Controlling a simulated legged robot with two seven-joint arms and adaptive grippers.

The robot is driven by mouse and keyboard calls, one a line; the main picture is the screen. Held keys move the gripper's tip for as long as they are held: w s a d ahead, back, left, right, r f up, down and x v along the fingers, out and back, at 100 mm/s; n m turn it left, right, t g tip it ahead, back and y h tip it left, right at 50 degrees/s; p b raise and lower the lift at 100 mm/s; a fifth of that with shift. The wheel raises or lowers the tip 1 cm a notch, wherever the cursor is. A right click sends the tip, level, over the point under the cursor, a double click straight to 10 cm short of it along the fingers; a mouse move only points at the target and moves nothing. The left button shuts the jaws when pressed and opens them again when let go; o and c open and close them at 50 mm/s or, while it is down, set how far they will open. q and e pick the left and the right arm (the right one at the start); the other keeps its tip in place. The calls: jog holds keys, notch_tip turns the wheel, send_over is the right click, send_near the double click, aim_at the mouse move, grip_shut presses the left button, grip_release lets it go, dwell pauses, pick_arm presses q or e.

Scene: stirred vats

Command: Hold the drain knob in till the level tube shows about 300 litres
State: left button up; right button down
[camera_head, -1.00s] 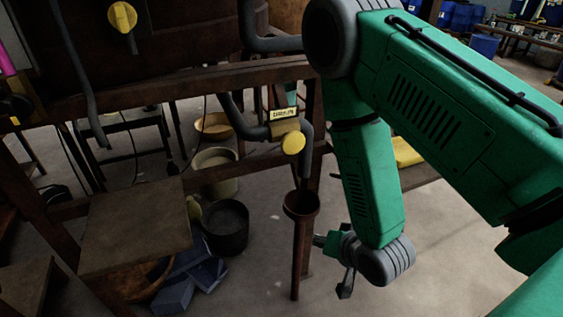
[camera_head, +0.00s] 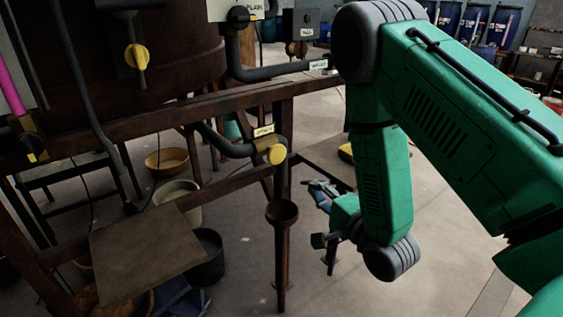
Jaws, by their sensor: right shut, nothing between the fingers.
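The yellow round drain knob (camera_head: 277,154) sits on a dark pipe below the vat's frame, under a small label (camera_head: 263,130). It stands clear, with nothing touching it. My right gripper (camera_head: 319,189) is to the right of the knob and a little lower in the picture, apart from it. It is shut and empty, small and partly hidden by its own wrist. A magenta strip (camera_head: 14,79) at the left edge looks like the level tube; its reading cannot be made out. My left gripper is not in view.
A rusty funnel pipe (camera_head: 282,212) stands below the knob. Another yellow knob (camera_head: 137,57) is on the vat (camera_head: 85,50). A brown board (camera_head: 147,255) and a dark bucket (camera_head: 206,258) are at lower left. A rusty frame beam (camera_head: 190,112) crosses above the knob.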

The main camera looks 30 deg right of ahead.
aim_at(277, 156)
jog(key=w, duration=1.2)
jog(key=shift+w+a+r+p, duration=0.2)
jog(key=shift+w+p, duration=0.05)
jog(key=shift+p, duration=0.1)
jog(key=shift+w+d+f, duration=0.1)
jog(key=shift+w+d, duration=0.2)
jog(key=shift+w, duration=0.4)
jog(key=shift+a, duration=0.1)
jog(key=shift+w+a, duration=0.1)
jog(key=shift+w+a+r, duration=0.1)
jog(key=shift+w+r, duration=0.1)
jog(key=shift+w, duration=0.7)
jog(key=shift+r, duration=0.1)
dwell(4.5)
